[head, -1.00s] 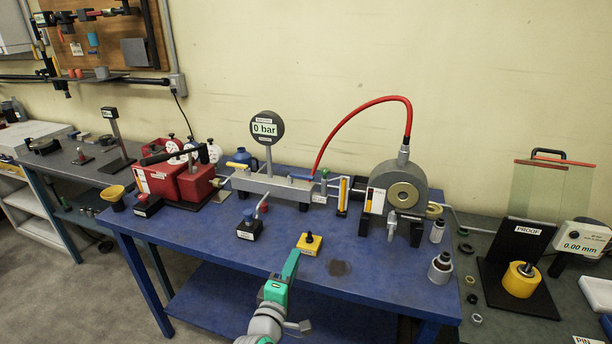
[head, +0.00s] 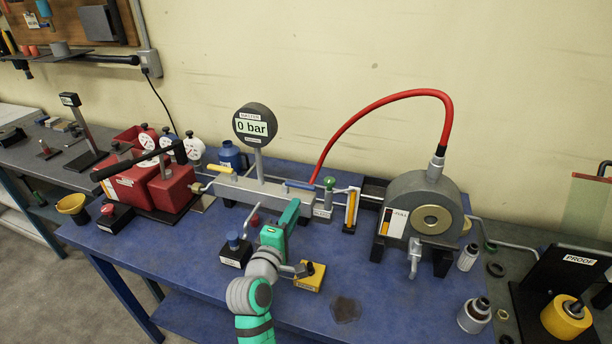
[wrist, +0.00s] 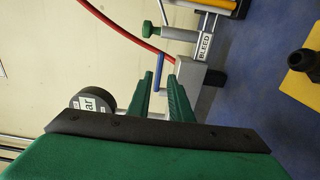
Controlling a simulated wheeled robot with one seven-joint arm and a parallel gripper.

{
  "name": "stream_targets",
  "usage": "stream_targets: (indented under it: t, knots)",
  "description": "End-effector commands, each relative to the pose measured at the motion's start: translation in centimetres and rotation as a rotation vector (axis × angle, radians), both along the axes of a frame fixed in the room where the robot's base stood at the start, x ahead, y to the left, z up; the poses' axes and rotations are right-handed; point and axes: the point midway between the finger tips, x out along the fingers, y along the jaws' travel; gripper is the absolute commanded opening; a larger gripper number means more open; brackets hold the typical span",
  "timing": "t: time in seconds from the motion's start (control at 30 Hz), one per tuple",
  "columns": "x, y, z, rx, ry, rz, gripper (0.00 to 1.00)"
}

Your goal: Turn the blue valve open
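The blue valve lever (head: 299,184) lies along the top of the right end of the grey manifold (head: 262,196). In the wrist view the blue lever (wrist: 159,73) appears as a thin upright bar. My gripper (head: 293,204) is in front of the manifold, just below the blue lever in the head view. In the wrist view my gripper (wrist: 160,76) has its two green fingers apart, with a gap between them. The lever lines up with this gap at the fingertips; I cannot tell whether they touch it.
A green bleed knob (head: 329,182) is close on the right. A blue-knobbed black box (head: 235,250) and a yellow box (head: 310,277) flank my arm. A red hose (head: 370,115) arches behind.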

Motion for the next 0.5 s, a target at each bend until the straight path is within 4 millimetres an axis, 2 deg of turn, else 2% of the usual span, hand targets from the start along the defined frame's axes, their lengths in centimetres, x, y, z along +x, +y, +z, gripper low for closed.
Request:
stream_targets:
  t: [0.23,0.5]
  knots:
    - [1.7,-0.6,0.0,0.0,0.001,-0.002,0.19]
    - [6.2,-2.1,0.1,0.0,0.0,-0.003,0.19]
